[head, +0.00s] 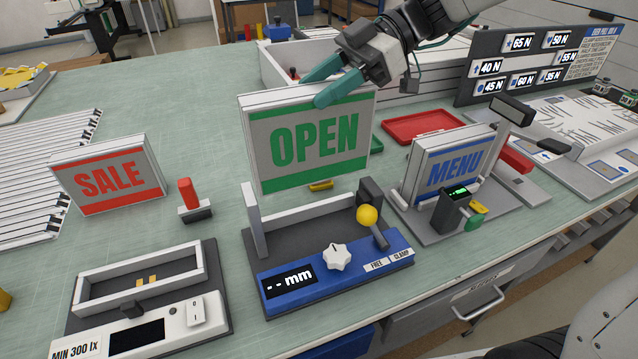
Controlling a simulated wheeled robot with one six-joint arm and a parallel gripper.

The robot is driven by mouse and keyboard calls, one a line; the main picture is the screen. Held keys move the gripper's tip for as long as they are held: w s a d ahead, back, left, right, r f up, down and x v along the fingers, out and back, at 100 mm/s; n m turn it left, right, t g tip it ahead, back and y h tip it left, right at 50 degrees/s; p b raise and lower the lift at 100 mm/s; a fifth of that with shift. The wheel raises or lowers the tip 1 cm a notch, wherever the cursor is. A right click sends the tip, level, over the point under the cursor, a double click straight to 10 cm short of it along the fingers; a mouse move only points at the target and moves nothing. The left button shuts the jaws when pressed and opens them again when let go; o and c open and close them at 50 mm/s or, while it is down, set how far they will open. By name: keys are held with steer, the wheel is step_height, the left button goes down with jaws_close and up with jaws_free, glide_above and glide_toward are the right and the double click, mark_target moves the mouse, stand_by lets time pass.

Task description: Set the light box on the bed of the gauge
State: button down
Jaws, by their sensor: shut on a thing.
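My gripper (337,84) has teal fingers and is shut on the top edge of the light box (312,142), which reads OPEN in green. The light box hangs upright, slightly tilted in the picture, over the gauge (335,270). The gauge has a blue front with a "-- mm" display, a white knob and a lever with a yellow ball beside FREE and CLAMP labels. Its grey bed (312,228) lies between a pale upright stop at left and a dark jaw at right. The light box appears above the bed; its lower edge hides part of the area behind.
A red SALE box (108,177) stands at left. A light meter frame (140,285) marked MIN 300 lx is at front left. A blue MENU box (450,170) sits in a fixture at right. A red tray (423,124) and a force board (535,60) are farther back.

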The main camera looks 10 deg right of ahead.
mark_target(323, 165)
step_height(323, 165, down, 15)
stand_by(0.4)
steer(key=c, duration=0.7)
jaws_free()
steer(key=shift+f, duration=0.15)
steer(key=shift+r, duration=0.2)
steer(key=v, duration=1.2)
